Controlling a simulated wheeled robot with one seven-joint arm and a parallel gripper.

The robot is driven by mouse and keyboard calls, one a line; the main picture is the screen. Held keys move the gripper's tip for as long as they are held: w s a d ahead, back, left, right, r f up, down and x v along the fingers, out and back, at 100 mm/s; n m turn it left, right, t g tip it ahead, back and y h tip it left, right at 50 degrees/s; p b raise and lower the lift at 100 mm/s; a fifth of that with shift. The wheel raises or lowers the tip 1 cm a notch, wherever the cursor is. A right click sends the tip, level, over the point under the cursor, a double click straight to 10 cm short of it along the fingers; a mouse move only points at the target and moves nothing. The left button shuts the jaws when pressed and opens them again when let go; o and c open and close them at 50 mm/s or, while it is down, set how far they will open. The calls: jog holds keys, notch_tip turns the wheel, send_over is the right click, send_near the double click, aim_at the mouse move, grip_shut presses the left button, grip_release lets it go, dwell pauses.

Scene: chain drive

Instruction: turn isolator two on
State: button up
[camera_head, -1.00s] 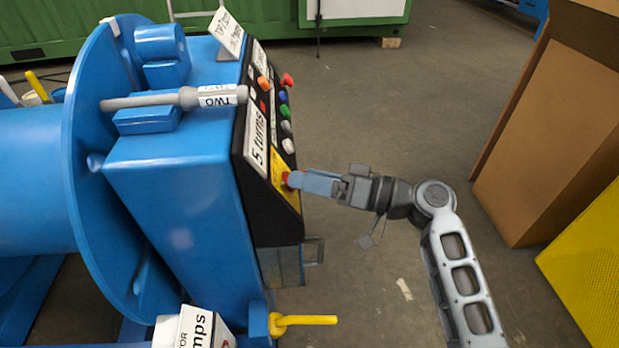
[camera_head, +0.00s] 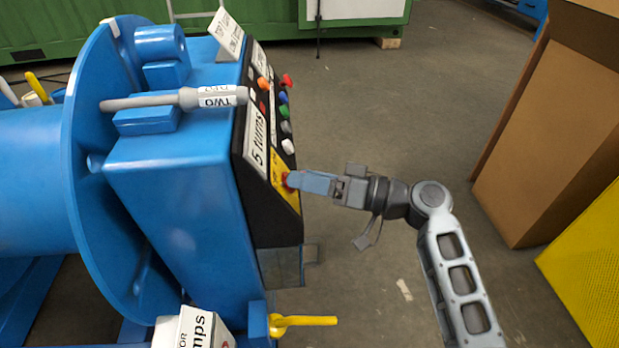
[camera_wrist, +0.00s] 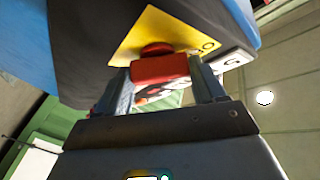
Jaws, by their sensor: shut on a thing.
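The isolator is a red rotary handle (camera_head: 290,180) on a yellow plate (camera_head: 283,183) at the lower end of the sloped black control panel. My gripper (camera_head: 300,181) reaches it from the right and is shut on the red handle. In the wrist view the red handle (camera_wrist: 160,70) sits between the two fingers of my gripper (camera_wrist: 163,85), in front of the yellow plate (camera_wrist: 165,38). The lettering on the plate is too small or cut off to read fully, so I cannot tell the isolator's number or its setting.
Coloured buttons (camera_head: 284,112) run up the panel above the handle. A blue machine housing (camera_head: 175,200) bears the panel. A yellow lever (camera_head: 305,320) sticks out below. A cardboard box (camera_head: 545,140) stands at the right.

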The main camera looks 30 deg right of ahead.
jog(key=shift+r+m+p, duration=0.1)
jog(key=shift+m+p, duration=0.2)
jog(key=shift+p, duration=0.3)
jog(key=shift+w+a+r+m+g+h+p, duration=0.15)
jog(key=shift+m+g+h+p, duration=1)
jog(key=shift+m+p, duration=2.65)
jog(key=shift+s+r+m+g+h+p, duration=0.15)
jog(key=shift+m+g+h+p, duration=1.05)
jog(key=shift+p, duration=4.55)
jog(key=shift+w+a+r+m+g+h+p, duration=0.2)
jog(key=shift+m+g+h+p, duration=0.35)
jog(key=shift+m+h+p, duration=2.3)
jog(key=m+y+p, duration=0.1)
jog(key=y+p, duration=0.1)
jog(key=p, duration=0.2)
jog(key=shift+s+d+y, duration=0.1)
jog(key=shift+y, duration=0.2)
jog(key=o, duration=1)
jog(key=shift+o, duration=0.2)
jog(key=shift+r, duration=0.1)
